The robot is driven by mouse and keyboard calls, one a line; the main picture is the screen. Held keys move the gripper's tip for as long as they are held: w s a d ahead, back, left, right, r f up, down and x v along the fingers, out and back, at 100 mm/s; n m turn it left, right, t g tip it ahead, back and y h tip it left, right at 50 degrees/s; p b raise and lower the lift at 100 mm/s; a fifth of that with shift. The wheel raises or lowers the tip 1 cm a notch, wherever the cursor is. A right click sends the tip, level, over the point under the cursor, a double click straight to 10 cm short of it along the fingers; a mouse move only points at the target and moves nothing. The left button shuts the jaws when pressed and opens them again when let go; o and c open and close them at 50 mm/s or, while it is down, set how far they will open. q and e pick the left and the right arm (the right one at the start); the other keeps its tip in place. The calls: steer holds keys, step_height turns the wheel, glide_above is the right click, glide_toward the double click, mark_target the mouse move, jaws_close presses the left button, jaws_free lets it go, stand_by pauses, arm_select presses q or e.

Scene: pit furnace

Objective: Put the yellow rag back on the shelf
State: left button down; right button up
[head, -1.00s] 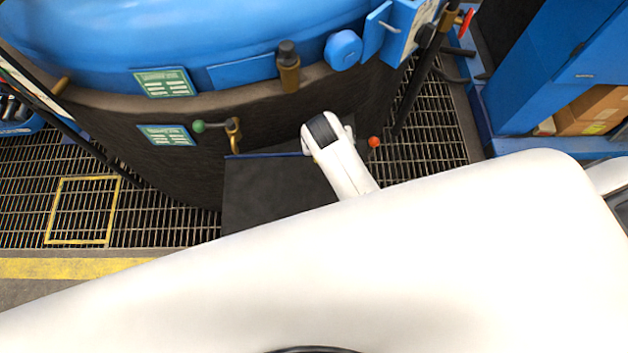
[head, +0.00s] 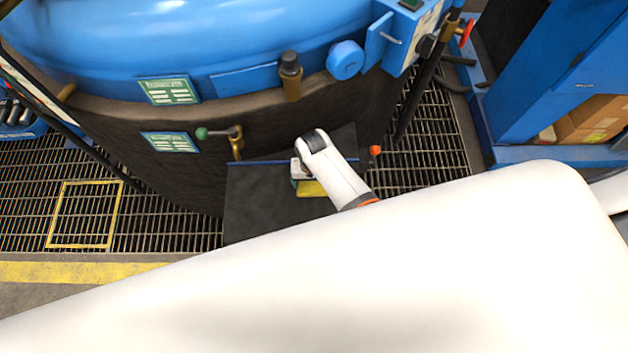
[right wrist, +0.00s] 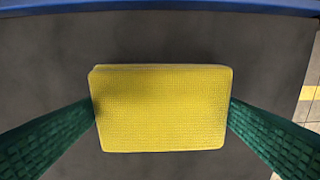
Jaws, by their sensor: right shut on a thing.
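The yellow rag (head: 312,189) shows partly below my right wrist in the head view. The right wrist view shows it whole, a flat yellow rectangle (right wrist: 162,108). My right gripper (right wrist: 161,112) is shut on the rag, with a green finger touching each short side. In the head view this gripper (head: 300,184) is mostly hidden by my wrist. The shelf (head: 262,203) is a dark flat plate with a blue edge, in front of the furnace. The rag is over the shelf; I cannot tell whether it touches it. My left gripper is not in view.
The furnace with its blue lid (head: 215,40) stands right behind the shelf. A green-knobbed valve (head: 202,133) and an orange-red knob (head: 375,150) are near the shelf. A blue cabinet (head: 545,90) stands at the right. My white arm hides the lower foreground.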

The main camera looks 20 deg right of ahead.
mark_target(314, 183)
steer(key=shift+f, duration=0.2)
steer(key=o, duration=0.6)
steer(key=shift+r, duration=0.15)
step_height(314, 183, up, 12)
steer(key=shift+f+p, duration=0.1)
steer(key=shift+p, duration=0.85)
